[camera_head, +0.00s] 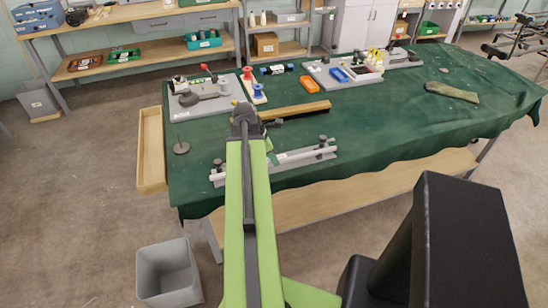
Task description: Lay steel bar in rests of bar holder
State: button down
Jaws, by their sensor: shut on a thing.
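The pale steel bar (300,157) lies nearly level across the bar holder (323,142), near the front edge of the green-covered table. The holder is a grey base with a dark post near each end. My arm hides the middle of both. My gripper (271,158) is partly hidden beside my green arm link and is shut on the bar near its middle. I cannot tell whether the bar touches the rests or is held just above them.
A wooden beam (296,110) lies behind the holder. A grey board with a red-knobbed tool (202,97) stands at the back left, and a tray with blue parts (345,72) at the back. A grey bin (168,272) stands on the floor.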

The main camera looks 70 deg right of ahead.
jog(key=c, duration=1.3)
grip_release()
jog(key=shift+c, duration=0.2)
jog(key=p+v, duration=1.6)
jog(key=v, duration=0.1)
jog(key=shift+r, duration=0.15)
jog(key=shift+w+a, duration=0.1)
